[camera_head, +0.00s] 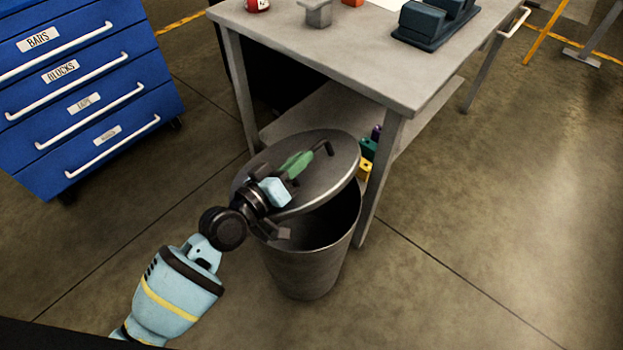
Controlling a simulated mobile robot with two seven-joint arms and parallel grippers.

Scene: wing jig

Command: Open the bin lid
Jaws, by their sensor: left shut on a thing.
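A round grey metal bin (312,267) stands on the floor beside the workbench. Its grey lid (333,178) is raised and tilted, and the dark inside of the bin shows below the lid's near edge. A handle with a green grip (298,163) and dark brackets sits on top of the lid. My left gripper (285,179) comes in from the lower left and is shut on the lid handle. The gripper covers part of the lid's near-left side. My right gripper is not in view.
A grey workbench (340,45) stands right behind the bin, with one leg close to the bin's right side. A blue drawer cabinet (85,90) is at the upper left.

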